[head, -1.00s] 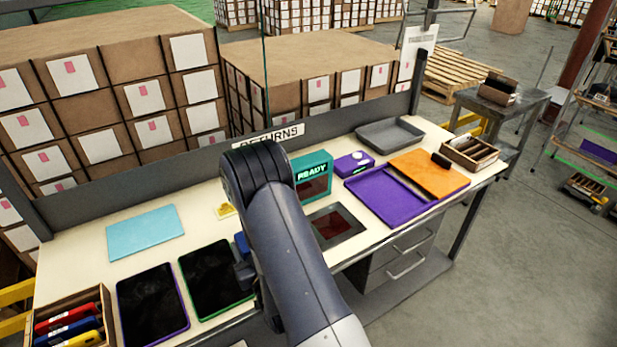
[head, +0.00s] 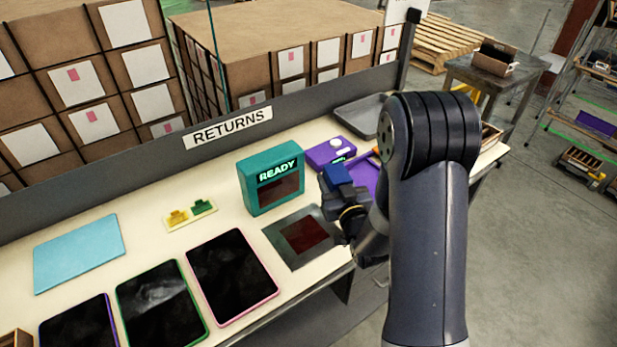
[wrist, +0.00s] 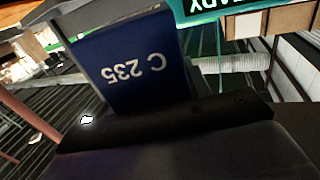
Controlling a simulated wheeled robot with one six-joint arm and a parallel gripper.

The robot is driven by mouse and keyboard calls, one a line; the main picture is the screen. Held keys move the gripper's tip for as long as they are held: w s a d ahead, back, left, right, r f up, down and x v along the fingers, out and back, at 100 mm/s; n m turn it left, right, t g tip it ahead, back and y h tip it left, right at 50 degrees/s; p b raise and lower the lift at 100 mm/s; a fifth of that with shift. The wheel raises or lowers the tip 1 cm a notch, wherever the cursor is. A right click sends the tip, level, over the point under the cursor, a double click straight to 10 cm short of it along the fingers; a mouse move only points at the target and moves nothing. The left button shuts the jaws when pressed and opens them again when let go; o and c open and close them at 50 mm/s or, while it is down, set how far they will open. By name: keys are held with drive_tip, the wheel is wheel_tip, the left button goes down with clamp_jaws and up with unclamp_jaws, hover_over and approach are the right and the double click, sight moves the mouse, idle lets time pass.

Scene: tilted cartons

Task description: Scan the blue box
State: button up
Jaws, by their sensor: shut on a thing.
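The blue box (wrist: 135,62) is in my gripper, and in the wrist view its face reads "C 235", upside down. In the head view the blue box (head: 336,177) shows small at the end of my arm. My gripper (head: 347,203) is shut on it and holds it above the table's right part, right of the scanner. The teal scanner (head: 249,188) stands upright and its display reads "READY". A flat dark plate with a reddish window (head: 303,236) lies in front of it. My arm hides part of the table to the right.
Several dark tablets, one with a pink rim (head: 232,277), lie along the front. A light blue sheet (head: 78,253) lies at left. A purple device (head: 330,152), purple tray (head: 362,178) and grey tray (head: 359,115) are behind the gripper. A low wall marked RETURNS backs the table.

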drive_tip(key=a+r+n+g+y+b, duration=0.25)
drive_tip(key=a+r+y+b, duration=0.25)
drive_tip(key=a+b, duration=0.4)
wheel_tip(320, 180, down, 7)
drive_tip(key=b, duration=0.5)
drive_tip(key=shift+s+d+n, duration=0.15)
drive_tip(key=shift+d+n, duration=0.05)
drive_tip(key=shift+n, duration=0.25)
drive_tip(key=shift+r, duration=0.1)
wheel_tip(320, 180, up, 6)
drive_tip(key=p, duration=0.4)
idle(0.4)
